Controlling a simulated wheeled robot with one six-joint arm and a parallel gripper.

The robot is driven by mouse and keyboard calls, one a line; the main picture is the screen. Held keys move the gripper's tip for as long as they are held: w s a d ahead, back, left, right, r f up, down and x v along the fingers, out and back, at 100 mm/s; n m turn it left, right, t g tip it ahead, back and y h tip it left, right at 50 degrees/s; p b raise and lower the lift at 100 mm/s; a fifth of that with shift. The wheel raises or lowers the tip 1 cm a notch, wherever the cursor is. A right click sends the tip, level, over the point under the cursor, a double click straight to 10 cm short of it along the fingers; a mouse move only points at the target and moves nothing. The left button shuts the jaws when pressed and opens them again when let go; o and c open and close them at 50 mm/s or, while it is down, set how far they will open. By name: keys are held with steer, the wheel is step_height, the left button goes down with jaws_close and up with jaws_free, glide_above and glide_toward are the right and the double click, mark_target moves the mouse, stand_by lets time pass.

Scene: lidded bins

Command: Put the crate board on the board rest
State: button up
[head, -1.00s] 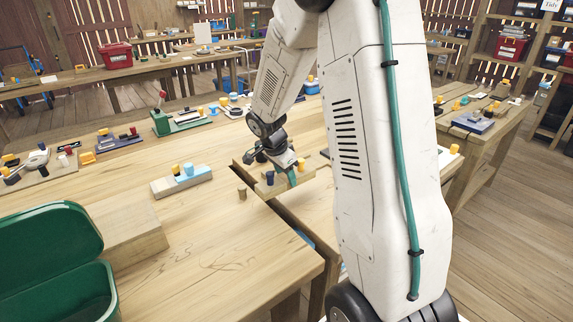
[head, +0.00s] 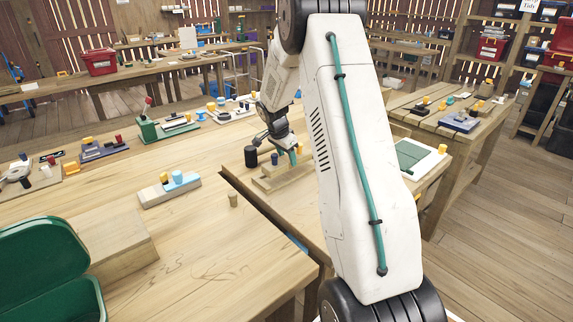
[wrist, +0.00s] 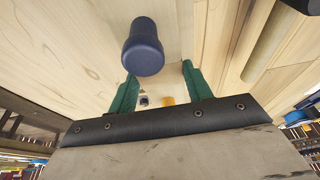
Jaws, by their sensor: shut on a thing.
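My gripper (head: 292,157) is shut on a pale wooden board, which I take for the crate board (head: 284,172), low over the corner of the bench. A dark blue knob (head: 274,158) stands beside the fingers. The wrist view shows a dark blue knob (wrist: 143,45) just ahead of the green fingers (wrist: 160,88), with pale wood filling the space around it. I cannot tell whether the board touches the wood below it. Which piece is the board rest is unclear.
A black cylinder (head: 250,156) stands left of the board. A small wooden peg (head: 233,200) and a block with yellow and light blue pieces (head: 168,188) stand on the bench. An open green box (head: 50,265) and a wooden block (head: 112,240) are at the left.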

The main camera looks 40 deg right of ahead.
mark_target(285, 160)
steer(key=shift+a+f, duration=0.1)
steer(key=shift+f, duration=1.4)
steer(key=shift+f, duration=0.15)
steer(key=o, duration=1.1)
steer(key=shift+s, duration=0.1)
